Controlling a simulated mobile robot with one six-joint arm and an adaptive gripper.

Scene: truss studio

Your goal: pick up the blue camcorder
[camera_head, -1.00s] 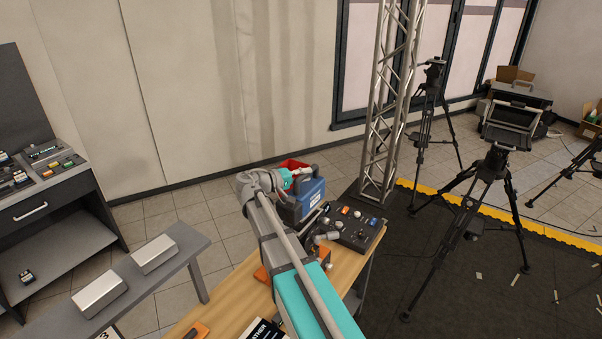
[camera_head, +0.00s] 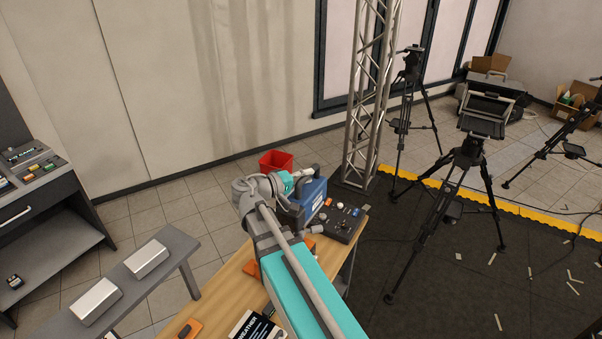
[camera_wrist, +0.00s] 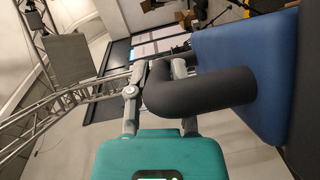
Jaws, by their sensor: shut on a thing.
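The blue camcorder (camera_head: 315,189) has a dark curved handle and is at the far end of the wooden table, beside a dark control panel. My gripper (camera_head: 291,180) is at its handle, on the left side of the camcorder in the head view. In the wrist view my gripper (camera_wrist: 160,100) is shut on the dark handle, with one finger on each side. The blue body (camera_wrist: 240,70) fills the right of that view. My arm hides part of the camcorder's lower left, and I cannot tell whether its base touches the table.
The control panel (camera_head: 342,222) is close to the right of the camcorder. A red bin (camera_head: 276,162) is behind. A truss column (camera_head: 366,90) and tripods (camera_head: 465,165) stand to the right. A grey bench (camera_head: 176,250) with two silver boxes is left.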

